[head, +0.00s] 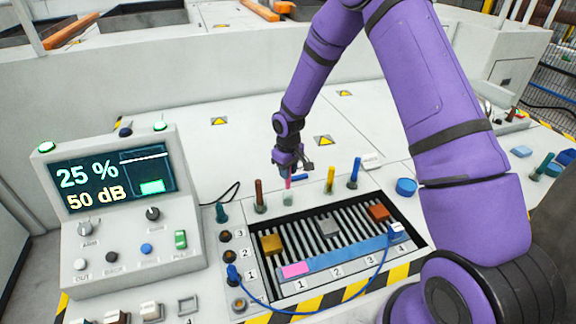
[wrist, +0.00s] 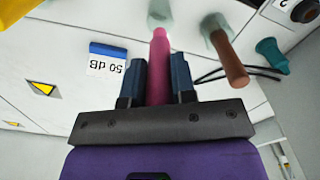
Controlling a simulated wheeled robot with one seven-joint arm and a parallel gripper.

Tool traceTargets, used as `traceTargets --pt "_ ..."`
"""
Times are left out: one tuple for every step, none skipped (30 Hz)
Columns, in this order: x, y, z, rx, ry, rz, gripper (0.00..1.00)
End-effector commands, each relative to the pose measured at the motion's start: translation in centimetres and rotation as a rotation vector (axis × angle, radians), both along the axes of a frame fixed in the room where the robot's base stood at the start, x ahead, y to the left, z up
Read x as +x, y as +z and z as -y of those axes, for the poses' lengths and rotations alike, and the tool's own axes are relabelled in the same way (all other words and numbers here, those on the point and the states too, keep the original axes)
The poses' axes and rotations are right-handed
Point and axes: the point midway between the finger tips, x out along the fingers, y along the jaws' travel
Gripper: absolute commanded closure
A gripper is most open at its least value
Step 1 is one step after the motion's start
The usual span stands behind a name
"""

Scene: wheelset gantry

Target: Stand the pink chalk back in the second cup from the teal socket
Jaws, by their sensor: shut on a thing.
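My gripper (head: 289,170) is shut on the pink chalk (wrist: 160,60), which points away from the jaws between the two dark fingers. In the head view the chalk (head: 288,183) hangs roughly upright over a pale translucent cup (head: 289,198). That cup is second along the row from the teal socket (head: 221,212), after the cup with the brown chalk (head: 260,190). In the wrist view the chalk's far end meets the cup (wrist: 160,14); I cannot tell whether it is inside the rim. The brown chalk (wrist: 230,60) and teal socket (wrist: 270,52) are to the right there.
Yellow chalk (head: 330,179) and blue chalk (head: 354,170) stand to the right in the row. A slatted tray (head: 325,218) with blocks lies in front. A blue cable (head: 375,275) loops across the panel. A console (head: 120,205) reads 25 % and 50 dB.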

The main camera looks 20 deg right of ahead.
Motion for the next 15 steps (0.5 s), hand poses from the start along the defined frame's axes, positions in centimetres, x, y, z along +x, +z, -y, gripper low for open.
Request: traceTargets --pt "0.0 -0.4 0.0 0.000 0.000 -0.001 0.94" --pt "0.0 -0.6 0.0 0.000 0.000 -0.001 0.94" --pt "0.0 -0.9 0.0 -0.001 0.000 -0.002 0.94" --pt "0.0 -1.1 0.0 -0.001 0.000 -0.002 0.94" --pt "0.0 -1.3 0.0 -0.001 0.000 -0.002 0.94" --pt "0.0 -1.6 0.0 -0.001 0.000 -0.002 0.94" --pt "0.0 -1.8 0.0 0.000 0.000 -0.001 0.94" --pt "0.0 -2.0 0.0 0.000 0.000 -0.001 0.94" --pt "0.0 -2.2 0.0 0.000 0.000 -0.001 0.94" --pt "0.0 -2.4 0.0 0.000 0.000 -0.001 0.94" --pt "0.0 -2.6 0.0 -0.001 0.000 -0.002 0.94" --pt "-0.1 -2.9 0.0 -0.001 0.001 -0.002 0.94" --pt "-0.1 -3.1 0.0 -0.001 0.001 -0.002 0.94" --pt "0.0 -3.3 0.0 -0.001 0.001 -0.002 0.94" --pt "0.0 -3.5 0.0 0.000 0.001 -0.001 0.94"
